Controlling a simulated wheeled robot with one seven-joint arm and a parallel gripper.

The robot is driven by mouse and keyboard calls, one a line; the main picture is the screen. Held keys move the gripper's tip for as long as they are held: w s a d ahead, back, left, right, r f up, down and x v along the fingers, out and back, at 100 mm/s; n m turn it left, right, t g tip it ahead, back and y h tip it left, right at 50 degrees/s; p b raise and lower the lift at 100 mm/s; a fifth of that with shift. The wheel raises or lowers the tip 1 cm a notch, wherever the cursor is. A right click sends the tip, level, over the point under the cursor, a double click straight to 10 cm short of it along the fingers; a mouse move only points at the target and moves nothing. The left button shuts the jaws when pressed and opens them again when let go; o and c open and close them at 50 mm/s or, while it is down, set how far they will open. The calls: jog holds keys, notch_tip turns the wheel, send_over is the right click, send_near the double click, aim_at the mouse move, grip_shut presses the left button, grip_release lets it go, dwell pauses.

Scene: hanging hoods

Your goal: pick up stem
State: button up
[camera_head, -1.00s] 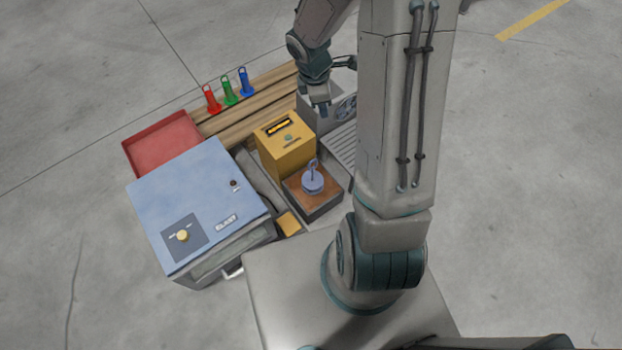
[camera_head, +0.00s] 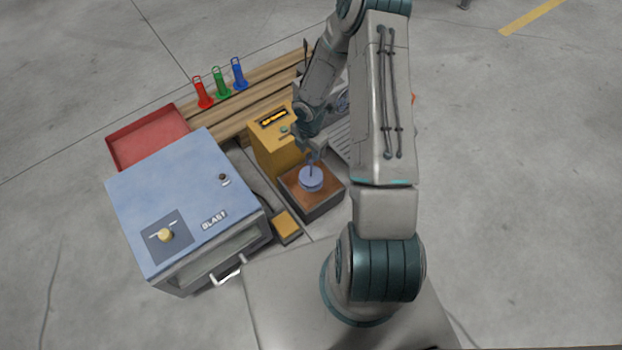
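A blue-grey round piece (camera_head: 311,181), which I take to be the stem, sits on a brown-topped dark block (camera_head: 327,198). Its thin upright post is partly hidden by my gripper. My gripper (camera_head: 314,156) points down right at the top of this post, just above the round piece. The fingers are small and dark, and I cannot tell whether they are apart or closed on the post. The round piece still appears to rest on the block.
A yellow box (camera_head: 272,150) stands just behind the block. A blue BLAST cabinet (camera_head: 180,195) is at left, with a red tray (camera_head: 150,138) behind it. A small yellow-topped box (camera_head: 286,223) lies in front.

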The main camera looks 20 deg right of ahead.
aim_at(307, 163)
jog(key=f+b, duration=0.1)
jog(key=f, duration=0.1)
jog(key=f+b, duration=0.1)
jog(key=f, duration=0.2)
jog(key=f+b, duration=0.1)
jog(key=f, duration=0.1)
jog(key=shift+w+a+f, duration=0.2)
jog(key=shift+w+f, duration=0.1)
jog(key=shift+w, duration=0.05)
jog(key=shift+r, duration=0.1)
grip_shut()
dwell(1.0)
